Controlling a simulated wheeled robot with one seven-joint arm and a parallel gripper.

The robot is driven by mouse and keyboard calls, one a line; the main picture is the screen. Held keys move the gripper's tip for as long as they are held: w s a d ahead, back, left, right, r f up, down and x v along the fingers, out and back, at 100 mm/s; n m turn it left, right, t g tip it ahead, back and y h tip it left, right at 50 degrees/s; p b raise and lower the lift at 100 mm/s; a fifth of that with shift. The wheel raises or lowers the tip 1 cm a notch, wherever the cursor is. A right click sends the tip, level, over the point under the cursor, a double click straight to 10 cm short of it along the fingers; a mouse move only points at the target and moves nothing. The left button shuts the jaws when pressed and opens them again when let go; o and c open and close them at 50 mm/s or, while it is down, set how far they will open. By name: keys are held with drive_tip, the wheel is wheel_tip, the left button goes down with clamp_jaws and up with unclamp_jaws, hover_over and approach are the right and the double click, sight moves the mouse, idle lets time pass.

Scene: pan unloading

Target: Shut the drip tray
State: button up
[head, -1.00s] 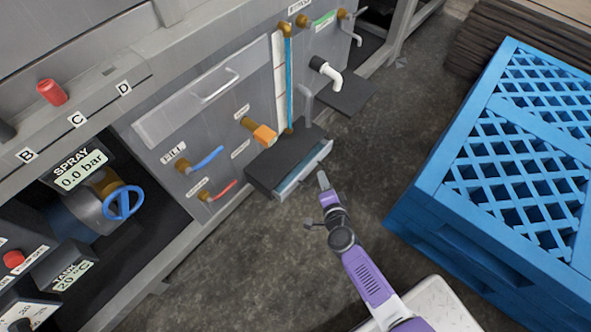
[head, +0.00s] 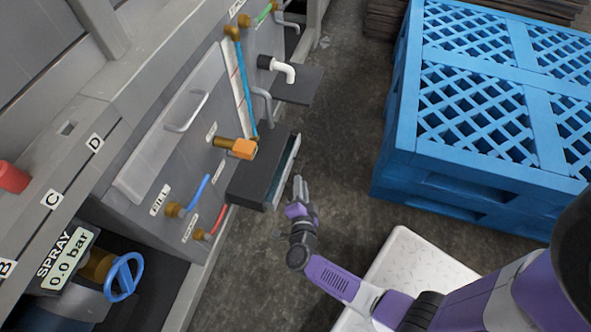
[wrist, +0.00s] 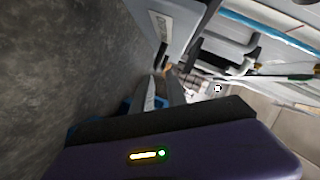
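The drip tray (head: 284,172) is a shallow tray with a pale metal front edge. It sticks out of a dark grey housing (head: 250,178) low on the machine's front panel, with a narrow open strip showing. My gripper (head: 298,182) is just to the right of the tray's front edge, fingers pointing up in the picture. The fingers look close together with nothing between them. I see a small gap to the tray, but cannot be sure about contact. In the wrist view the fingers (wrist: 160,92) are small and partly hidden by the dark wrist edge.
Blue and red lever valves are to the left. A blue plastic pallet stack (head: 400,150) stands at the right. Dark floor (head: 335,130) between is clear.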

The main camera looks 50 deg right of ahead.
sight(300, 169)
drive_tip(key=shift+b+x, duration=1.25)
drive_tip(key=shift+x, duration=2.15)
drive_tip(key=shift+c, duration=0.2)
clamp_jaws()
drive_tip(key=shift+a, duration=0.1)
